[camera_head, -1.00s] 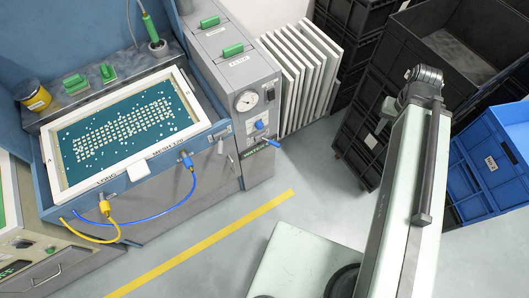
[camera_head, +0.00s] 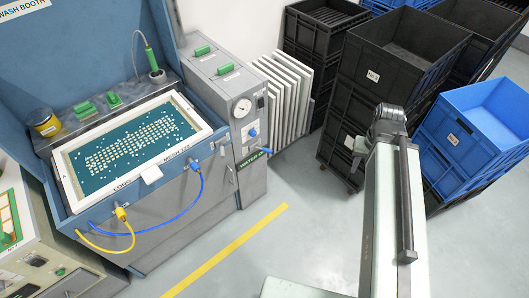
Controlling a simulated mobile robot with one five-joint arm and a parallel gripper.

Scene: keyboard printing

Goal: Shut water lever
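The water lever (camera_head: 266,150) is a small green handle on the front of the grey control cabinet (camera_head: 245,185), at the right end of the green label marked WATER (camera_head: 248,160). It is small, and its exact angle is hard to tell. A blue valve fitting (camera_head: 253,133) sits just above it, below a round gauge (camera_head: 242,108). My pale arm rises at the right of the view, well apart from the lever, with a dark joint at its top.
The wash booth tray (camera_head: 60,180) with a framed screen is left of the cabinet; blue and yellow hoses (camera_head: 195,205) hang in front. White panels (camera_head: 290,95) and stacked black crates (camera_head: 345,125) stand to the right. Open floor with a yellow line (camera_head: 225,250) lies in front.

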